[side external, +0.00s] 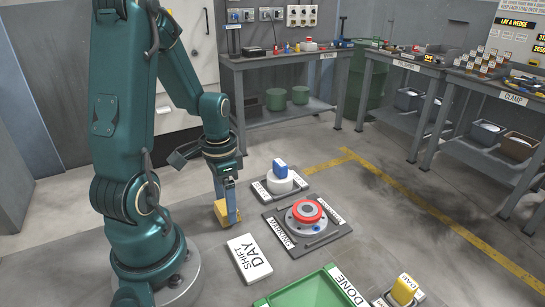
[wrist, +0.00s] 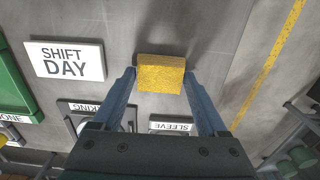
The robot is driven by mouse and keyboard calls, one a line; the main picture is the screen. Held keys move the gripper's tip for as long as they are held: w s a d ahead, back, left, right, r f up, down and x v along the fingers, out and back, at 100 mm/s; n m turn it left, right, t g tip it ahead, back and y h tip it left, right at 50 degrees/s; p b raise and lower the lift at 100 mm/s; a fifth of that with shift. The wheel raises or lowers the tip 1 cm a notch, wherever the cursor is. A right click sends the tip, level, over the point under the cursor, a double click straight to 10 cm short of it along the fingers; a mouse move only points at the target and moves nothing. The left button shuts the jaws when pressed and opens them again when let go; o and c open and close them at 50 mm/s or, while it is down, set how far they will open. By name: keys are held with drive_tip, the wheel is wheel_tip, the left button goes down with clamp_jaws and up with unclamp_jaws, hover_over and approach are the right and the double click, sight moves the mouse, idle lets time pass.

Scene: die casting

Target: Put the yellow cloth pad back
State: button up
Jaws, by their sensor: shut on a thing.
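My gripper (side external: 228,195) points down and is shut on a yellow cloth pad (side external: 221,213). In the wrist view the pad (wrist: 161,73) sits squarely between the two blue fingertips. It is low over the grey floor, left of the labelled plates; I cannot tell whether it touches the floor.
A red-ringed round fixture (side external: 306,212) sits on a dark plate. A white SHIFT DAY board (side external: 250,257) lies in front, beside a green DONE tray (side external: 312,290). Workbenches (side external: 285,60) line the back. Floor right of the fixtures is clear up to a yellow line (side external: 430,215).

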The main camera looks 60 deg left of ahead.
drive_tip(key=o, duration=1.2)
wheel_tip(320, 180, up, 11)
drive_tip(key=d+r+t, duration=0.1)
drive_tip(key=d+t, duration=0.1)
drive_tip(key=d, duration=0.2)
drive_tip(key=d+r+t, duration=0.1)
drive_tip(key=d, duration=0.4)
drive_tip(key=d+r+t, duration=0.1)
drive_tip(key=d+t, duration=0.1)
drive_tip(key=d, duration=0.3)
drive_tip(key=shift+s+d+r+t, duration=0.1)
drive_tip(key=shift+r+t, duration=0.15)
drive_tip(key=shift+t, duration=0.05)
